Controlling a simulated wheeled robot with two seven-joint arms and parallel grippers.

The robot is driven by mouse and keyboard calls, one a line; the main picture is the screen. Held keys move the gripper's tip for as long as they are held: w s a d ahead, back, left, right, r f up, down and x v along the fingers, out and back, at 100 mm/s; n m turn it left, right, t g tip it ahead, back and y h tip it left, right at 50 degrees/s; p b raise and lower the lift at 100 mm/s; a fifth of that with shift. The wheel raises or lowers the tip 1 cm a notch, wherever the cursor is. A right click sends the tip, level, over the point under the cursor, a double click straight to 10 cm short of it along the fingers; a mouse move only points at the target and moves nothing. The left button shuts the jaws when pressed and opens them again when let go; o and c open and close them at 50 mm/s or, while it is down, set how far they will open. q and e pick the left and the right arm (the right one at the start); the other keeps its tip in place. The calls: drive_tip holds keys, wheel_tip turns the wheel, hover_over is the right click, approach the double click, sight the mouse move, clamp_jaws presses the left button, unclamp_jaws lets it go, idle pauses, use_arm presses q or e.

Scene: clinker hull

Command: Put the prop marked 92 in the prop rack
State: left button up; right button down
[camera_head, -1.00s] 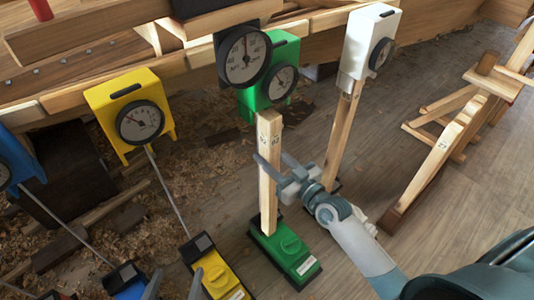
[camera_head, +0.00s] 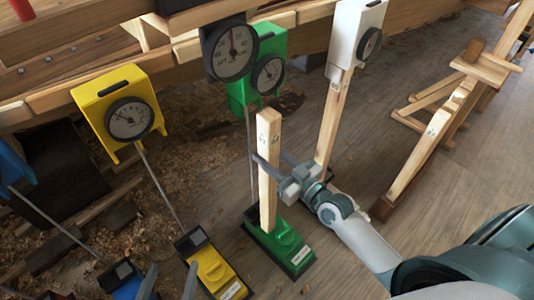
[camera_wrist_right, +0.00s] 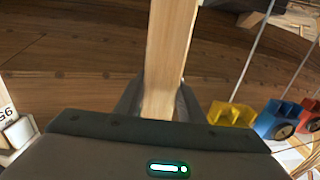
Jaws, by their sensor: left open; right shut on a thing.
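A pale square wooden prop (camera_head: 268,150) with small dark marks near its top stands upright in my right gripper (camera_head: 272,165); I cannot read the number surely. The gripper is shut on it, and in the wrist view the prop (camera_wrist_right: 165,50) runs between the fingers. Its lower end overlaps the green base in the head view; I cannot tell whether they touch. My left gripper (camera_head: 171,272) is open and empty at the bottom edge. A wooden trestle-like frame (camera_head: 410,105), perhaps the prop rack, stands at the right with a marked slanting timber (camera_head: 433,132).
The floor (camera_head: 350,180) between the white box's post and the frame looks clear.

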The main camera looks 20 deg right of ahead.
sight(275, 144)
drive_tip(key=shift+r, duration=0.25)
drive_tip(key=shift+r+p, duration=3.15)
drive_tip(key=shift+p, duration=0.35)
drive_tip(key=p+v, duration=0.2)
drive_tip(key=v, duration=1.1)
